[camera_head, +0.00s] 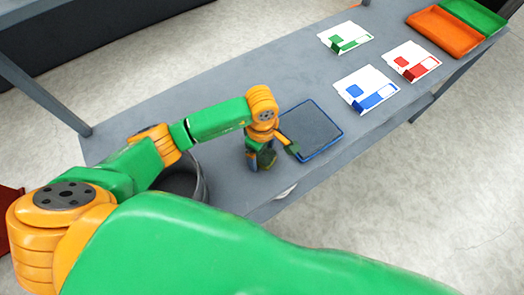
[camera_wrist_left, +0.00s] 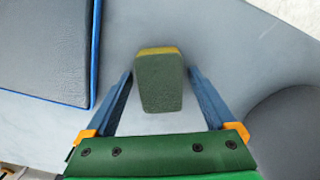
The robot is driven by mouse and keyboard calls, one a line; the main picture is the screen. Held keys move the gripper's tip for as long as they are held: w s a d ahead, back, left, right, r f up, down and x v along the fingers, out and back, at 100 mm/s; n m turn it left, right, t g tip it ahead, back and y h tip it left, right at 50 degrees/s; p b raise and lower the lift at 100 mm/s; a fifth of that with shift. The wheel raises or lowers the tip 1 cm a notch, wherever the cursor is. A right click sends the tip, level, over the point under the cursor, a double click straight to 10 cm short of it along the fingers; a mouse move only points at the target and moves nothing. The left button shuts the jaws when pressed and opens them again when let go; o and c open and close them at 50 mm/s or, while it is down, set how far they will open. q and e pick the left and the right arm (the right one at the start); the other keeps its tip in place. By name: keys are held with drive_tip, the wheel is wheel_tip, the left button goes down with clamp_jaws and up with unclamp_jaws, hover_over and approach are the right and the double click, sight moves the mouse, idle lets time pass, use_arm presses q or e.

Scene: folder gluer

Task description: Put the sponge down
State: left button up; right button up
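The sponge is a dark green block with a yellow layer along one edge. It shows in the left wrist view (camera_wrist_left: 160,85), and in the head view as a small dark green block (camera_head: 267,159) under my left gripper. My left gripper (camera_wrist_left: 161,73) points down over the grey table. Its two blue fingers stand either side of the sponge, with narrow gaps visible on both sides, so it looks open around it. I cannot tell for sure whether the sponge rests on the table. My right gripper is not in view.
A dark pad with a blue rim (camera_head: 312,129) lies right beside the sponge. A round dark bin (camera_head: 190,180) is to the left. Several cards, such as the blue one (camera_head: 365,90), and orange (camera_head: 445,32) and green (camera_head: 474,15) trays lie farther right. The table's near edge is close.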

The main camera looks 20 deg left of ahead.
use_arm(q)
drive_tip(key=shift+r+p, duration=0.3)
drive_tip(key=shift+w+r, duration=0.1)
drive_tip(key=shift+r, duration=0.25)
wheel_tip(320, 180, up, 11)
drive_tip(key=b, duration=0.1)
drive_tip(key=shift+b, duration=0.4)
